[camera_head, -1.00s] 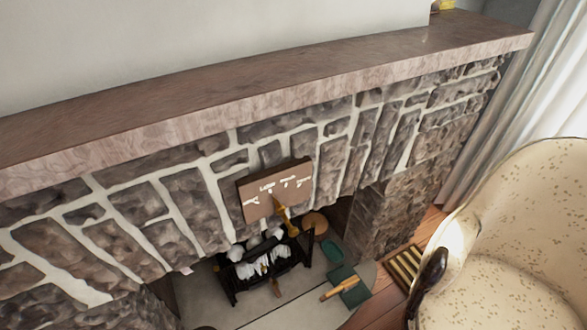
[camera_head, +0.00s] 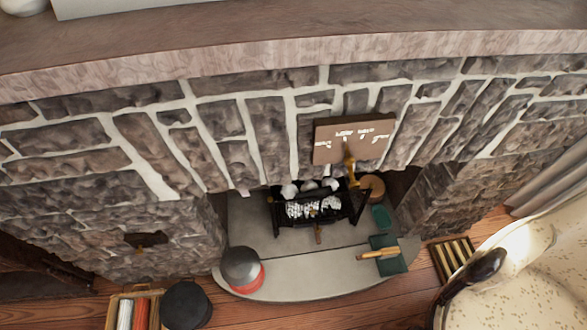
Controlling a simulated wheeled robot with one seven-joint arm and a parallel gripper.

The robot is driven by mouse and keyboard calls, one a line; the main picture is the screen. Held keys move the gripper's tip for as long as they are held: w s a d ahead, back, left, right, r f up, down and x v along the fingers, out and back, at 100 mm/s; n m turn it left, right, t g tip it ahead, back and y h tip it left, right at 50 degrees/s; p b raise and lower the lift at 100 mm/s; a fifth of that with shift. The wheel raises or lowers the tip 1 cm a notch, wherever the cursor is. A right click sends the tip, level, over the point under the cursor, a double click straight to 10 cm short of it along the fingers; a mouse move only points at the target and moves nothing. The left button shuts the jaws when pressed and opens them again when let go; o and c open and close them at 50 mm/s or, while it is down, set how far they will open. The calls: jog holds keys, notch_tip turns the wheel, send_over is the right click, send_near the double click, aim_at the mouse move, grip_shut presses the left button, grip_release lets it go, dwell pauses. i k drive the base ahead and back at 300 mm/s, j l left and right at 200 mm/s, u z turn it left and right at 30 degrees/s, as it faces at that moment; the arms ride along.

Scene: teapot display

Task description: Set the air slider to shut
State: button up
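A brown plate (camera_head: 378,137) with small white labels and marks is on the stone front above the fire opening; the labels are too small to read. A brass-coloured lever or pointer (camera_head: 350,166) stands at its lower middle and reaches down toward the grate. It may be the air slider, but I cannot tell which mark it is at. The black fire grate (camera_head: 310,222) below holds white and grey lumps. A small brown handle (camera_head: 318,235) shows at its front. My gripper is not in view.
A stone mantel (camera_head: 300,62) runs above. On the hearth (camera_head: 310,285) are a grey and red round pot (camera_head: 242,268) and a green dustpan-like thing (camera_head: 389,256). A black round thing (camera_head: 186,306) and a box (camera_head: 120,303) stand front left. A cream armchair (camera_head: 530,285) blocks the right.

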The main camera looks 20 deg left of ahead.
aim_at(138, 245)
jog(key=u, duration=1.85)
